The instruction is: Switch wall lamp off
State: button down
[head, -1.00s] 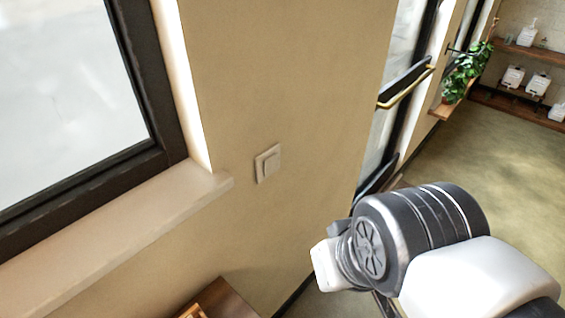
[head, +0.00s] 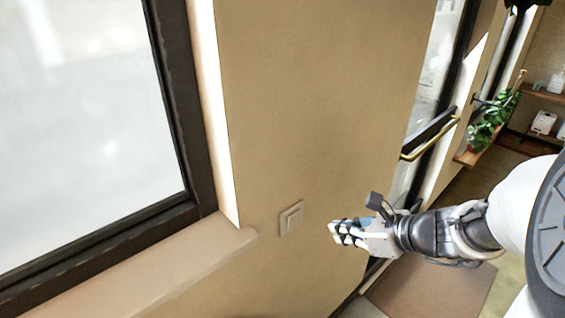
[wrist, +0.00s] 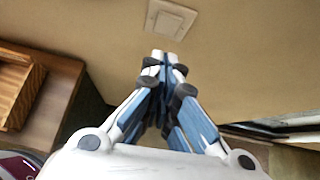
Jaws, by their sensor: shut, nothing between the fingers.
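A square light switch (head: 291,218) is set on the beige wall, right of the window sill's end in the head view. It also shows in the wrist view (wrist: 171,20) at the top, just beyond my fingertips. My gripper (head: 333,232) is to the right of the switch in the head view, with its fingers pointing left towards it. In the wrist view, my gripper (wrist: 160,57) has its fingers shut together and empty. The fingertips appear apart from the switch, with a small gap. No wall lamp can be made out in these frames.
A dark-framed window (head: 180,130) with a pale sill (head: 190,262) is left of the switch. A door with a brass handle (head: 432,140) is on the right, with a plant (head: 487,132) beyond. Wooden furniture (wrist: 50,100) is at left in the wrist view.

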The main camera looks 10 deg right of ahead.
jog(key=shift+s+d+f+m, duration=0.15)
jog(key=shift+d+f+m, duration=0.25)
jog(key=shift+d+f, duration=0.15)
jog(key=shift+a, duration=0.1)
jog(key=b, duration=0.3)
send_near(295, 223)
jog(key=x, duration=0.4)
jog(key=shift+a+f, duration=0.15)
jog(key=shift+f, duration=0.15)
jog(key=shift+w, duration=0.2)
